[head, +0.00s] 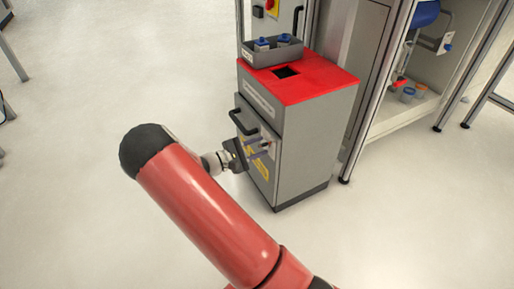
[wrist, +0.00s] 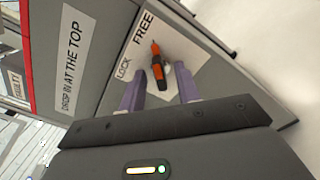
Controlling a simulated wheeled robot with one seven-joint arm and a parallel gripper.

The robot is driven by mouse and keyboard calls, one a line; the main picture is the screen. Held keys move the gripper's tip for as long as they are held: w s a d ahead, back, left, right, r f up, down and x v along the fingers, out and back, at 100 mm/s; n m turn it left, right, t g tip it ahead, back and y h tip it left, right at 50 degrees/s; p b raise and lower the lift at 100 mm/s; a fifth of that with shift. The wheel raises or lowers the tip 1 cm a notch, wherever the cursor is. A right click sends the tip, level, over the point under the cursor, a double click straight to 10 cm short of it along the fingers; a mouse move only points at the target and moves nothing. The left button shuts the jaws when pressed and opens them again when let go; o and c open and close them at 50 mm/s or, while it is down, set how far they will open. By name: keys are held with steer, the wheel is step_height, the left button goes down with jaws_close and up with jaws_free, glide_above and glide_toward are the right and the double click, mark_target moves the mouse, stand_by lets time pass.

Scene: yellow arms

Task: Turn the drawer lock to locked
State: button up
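The drawer lock is a black and orange knob (wrist: 157,68) on a white plate (wrist: 190,72) marked LOCK and FREE, seen in the wrist view. Its orange tip points up the picture, towards the word FREE rather than LOCK. My gripper (wrist: 160,72) is open, with one purple finger to each side of the knob's lower end. Whether the fingers touch it cannot be told. In the head view my gripper (head: 262,149) is at the front of the grey cabinet (head: 318,135) and hides most of the lock.
The cabinet has a red top (head: 320,78) with a square opening and a grey bin (head: 270,54) holding blue-capped items. A black handle (head: 243,122) juts from its front, just above my gripper. A shelf unit (head: 415,105) stands at right.

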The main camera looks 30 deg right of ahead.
steer(key=shift+c, duration=0.3)
jaws_close()
steer(key=shift+r+n+p, duration=0.1)
steer(key=shift+n+p, duration=0.2)
steer(key=shift+p, duration=0.1)
steer(key=shift+r+n+p, duration=0.1)
steer(key=shift+n+p, duration=0.8)
steer(key=shift+p, duration=0.1)
steer(key=n+p, duration=0.2)
steer(key=n, duration=0.1)
steer(key=shift+n+p, duration=0.3)
steer(key=shift+p, duration=0.1)
steer(key=n+p, duration=0.3)
steer(key=n, duration=0.3)
steer(key=shift+p, duration=0.4)
steer(key=n+p, duration=0.1)
steer(key=n, duration=0.2)
steer(key=n+p, duration=0.1)
steer(key=n, duration=0.1)
steer(key=shift+f+n, duration=0.2)
steer(key=shift+n, duration=0.2)
